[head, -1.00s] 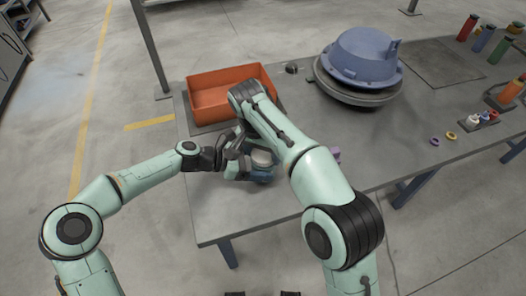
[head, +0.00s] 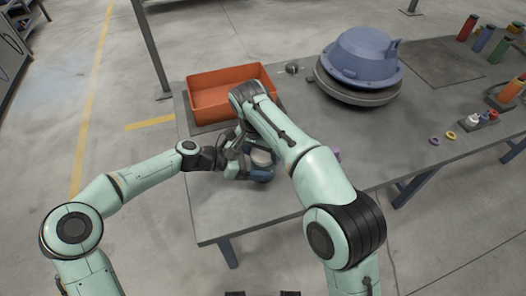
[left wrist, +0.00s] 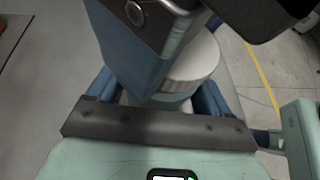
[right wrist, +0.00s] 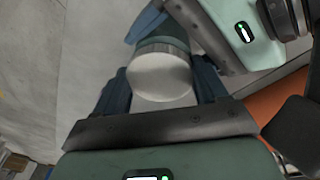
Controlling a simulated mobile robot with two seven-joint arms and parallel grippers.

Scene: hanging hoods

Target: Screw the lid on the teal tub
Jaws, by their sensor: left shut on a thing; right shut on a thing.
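The teal tub shows as a teal band (left wrist: 176,97) under the pale lid (left wrist: 198,62) in the left wrist view. The lid's flat grey-white disc (right wrist: 160,76) faces the right wrist camera, with a strip of teal behind it; its pale top (head: 262,157) also shows in the head view. My left gripper (left wrist: 158,100) is shut on the tub, its blue fingers on either side. My right gripper (right wrist: 160,92) is shut on the lid, its fingers on either side of the disc. The lid sits against the tub; the thread is hidden. The right arm covers part of both in the head view.
An orange bin (head: 212,98) stands behind the grippers on the grey table (head: 232,213). A large blue housing (head: 360,62) stands back right. A small round metal piece (head: 292,68) lies between them. The table's front is clear.

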